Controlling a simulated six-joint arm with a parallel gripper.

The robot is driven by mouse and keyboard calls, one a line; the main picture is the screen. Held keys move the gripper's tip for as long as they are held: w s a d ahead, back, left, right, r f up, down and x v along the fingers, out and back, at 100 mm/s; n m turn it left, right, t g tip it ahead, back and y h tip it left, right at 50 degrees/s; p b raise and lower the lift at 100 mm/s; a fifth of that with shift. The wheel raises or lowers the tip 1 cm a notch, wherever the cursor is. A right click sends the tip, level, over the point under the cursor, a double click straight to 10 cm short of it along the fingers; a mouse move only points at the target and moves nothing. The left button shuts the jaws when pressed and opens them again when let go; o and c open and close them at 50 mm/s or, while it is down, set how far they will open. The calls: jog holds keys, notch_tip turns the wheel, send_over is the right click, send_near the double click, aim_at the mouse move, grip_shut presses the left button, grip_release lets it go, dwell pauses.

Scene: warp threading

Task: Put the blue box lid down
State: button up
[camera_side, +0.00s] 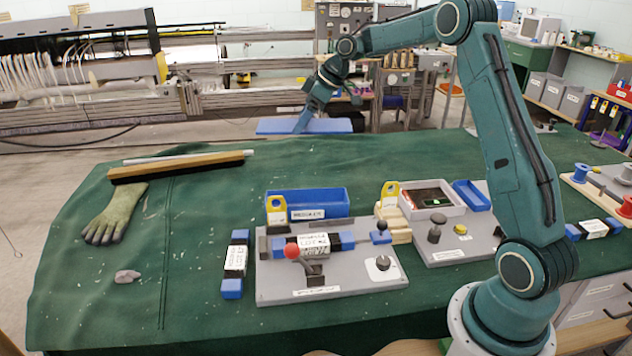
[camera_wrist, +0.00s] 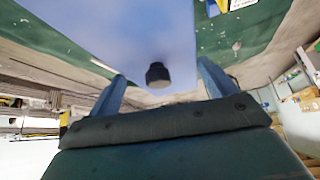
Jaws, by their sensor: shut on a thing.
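The blue box lid (camera_side: 268,127) is a flat blue panel held up near the table's far edge in the side view. In the wrist view the lid (camera_wrist: 120,35) fills the upper middle, with a black knob (camera_wrist: 157,75) on it. My gripper (camera_side: 304,121) is shut on the lid. Its two fingers stand on either side of the knob in the wrist view; the exact contact is hard to make out. An open blue box (camera_side: 308,211) with a label stands on the green cloth, away from the lid.
A grey board with a red-knobbed lever (camera_side: 292,250) stands in front of the blue box. A second grey board with a tray (camera_side: 432,199) is to its right. A glove (camera_side: 116,212) and a wooden bar (camera_side: 178,169) lie left. Bare green cloth (camera_side: 235,195) lies between.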

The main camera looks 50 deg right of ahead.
jog(key=w+d+m, duration=0.1)
jog(key=w+d, duration=0.1)
jog(key=w+d+m+h, duration=0.1)
jog(key=d, duration=0.1)
jog(key=w+d+r, duration=0.1)
jog(key=w+d, duration=0.1)
jog(key=shift+w+d+m+t, duration=0.25)
jog(key=shift+w+m+t, duration=0.05)
jog(key=shift+m+t, duration=0.1)
jog(key=shift+f, duration=10.05)
jog(key=shift+f, duration=0.25)
jog(key=o, duration=0.9)
jog(key=v, duration=1.2)
jog(key=shift+a+r, duration=0.25)
jog(key=shift+r, duration=0.05)
